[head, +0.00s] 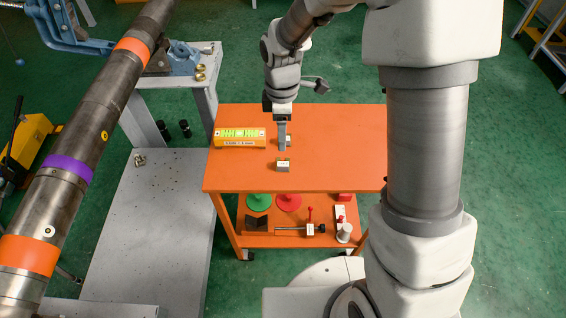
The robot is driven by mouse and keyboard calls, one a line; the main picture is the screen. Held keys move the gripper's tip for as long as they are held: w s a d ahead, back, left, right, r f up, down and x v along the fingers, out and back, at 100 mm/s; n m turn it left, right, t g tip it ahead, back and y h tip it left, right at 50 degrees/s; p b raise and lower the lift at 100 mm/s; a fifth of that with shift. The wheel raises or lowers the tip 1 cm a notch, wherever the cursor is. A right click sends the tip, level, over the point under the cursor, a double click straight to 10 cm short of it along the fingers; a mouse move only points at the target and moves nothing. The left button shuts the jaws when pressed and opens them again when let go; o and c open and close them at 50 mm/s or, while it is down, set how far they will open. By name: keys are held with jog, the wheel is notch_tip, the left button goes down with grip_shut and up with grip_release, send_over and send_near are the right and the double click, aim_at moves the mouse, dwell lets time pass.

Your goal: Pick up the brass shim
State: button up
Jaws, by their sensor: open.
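A small block with a pale label (283,164) sits on the orange cart top in the head view, near its middle. A second small block (289,141) sits just behind it, partly hidden by my gripper. At this size I cannot tell which of them, if either, is the brass shim. My gripper (282,148) points down over the cart, beside the second block and behind the front one. It is open, and I see nothing held in it. I cannot tell how high its tips are above the cart top.
A yellow box with a green-yellow panel (240,137) lies left of my gripper. The right side of the cart top (345,150) is clear. Tools and red and green discs fill the lower shelf. A long banded pipe (85,140) slants along the left. Brass rings (200,72) lie on a grey bench.

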aim_at(283, 164)
notch_tip(283, 164, down, 11)
jog(key=shift+s+d+f+b, duration=0.1)
jog(key=shift+d+f+b, duration=0.1)
jog(key=shift+b, duration=0.35)
grip_shut()
